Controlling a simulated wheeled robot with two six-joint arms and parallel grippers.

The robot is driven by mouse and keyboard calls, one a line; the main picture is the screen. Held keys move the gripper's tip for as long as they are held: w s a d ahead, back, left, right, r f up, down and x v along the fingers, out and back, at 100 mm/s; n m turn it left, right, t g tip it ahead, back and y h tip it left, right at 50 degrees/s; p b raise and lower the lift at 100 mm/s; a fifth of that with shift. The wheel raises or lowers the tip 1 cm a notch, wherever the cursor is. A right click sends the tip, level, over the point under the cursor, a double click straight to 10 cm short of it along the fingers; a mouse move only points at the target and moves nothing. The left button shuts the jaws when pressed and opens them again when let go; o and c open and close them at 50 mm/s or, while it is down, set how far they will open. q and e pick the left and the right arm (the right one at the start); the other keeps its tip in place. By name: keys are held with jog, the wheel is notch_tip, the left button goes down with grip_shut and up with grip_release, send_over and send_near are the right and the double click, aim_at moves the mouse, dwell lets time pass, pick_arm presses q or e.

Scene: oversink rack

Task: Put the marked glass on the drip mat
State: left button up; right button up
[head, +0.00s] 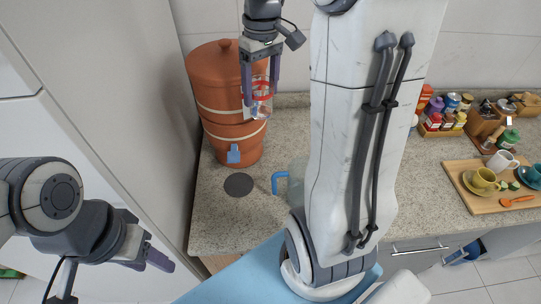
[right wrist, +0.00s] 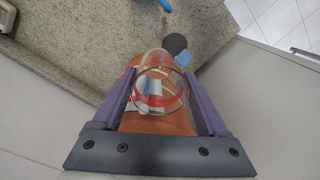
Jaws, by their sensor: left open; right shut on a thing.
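The marked glass, clear with a red band, (head: 261,97) is between the fingers of my right gripper (head: 262,92), which is shut on it. It is held in the air in front of the terracotta water dispenser. In the right wrist view the glass (right wrist: 161,84) sits between both purple fingers (right wrist: 163,98). The round dark drip mat (head: 239,185) lies bare on the counter below, in front of the dispenser's blue tap; it also shows in the right wrist view (right wrist: 175,43). My left gripper (head: 150,254) is open and empty at lower left, away from the counter.
The terracotta dispenser (head: 215,75) with a blue tap (head: 233,154) stands behind the mat. A blue-handled jug (head: 280,183) is right of the mat, partly hidden by my arm. Spice jars (head: 445,110) and a wooden tray with cups (head: 483,206) are farther right.

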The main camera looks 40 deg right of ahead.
notch_tip(320, 180, down, 27)
jog(key=p, duration=0.3)
jog(key=shift+f, duration=0.4)
jog(key=shift+f, duration=0.15)
jog(key=o, duration=1.6)
jog(key=shift+c, duration=0.2)
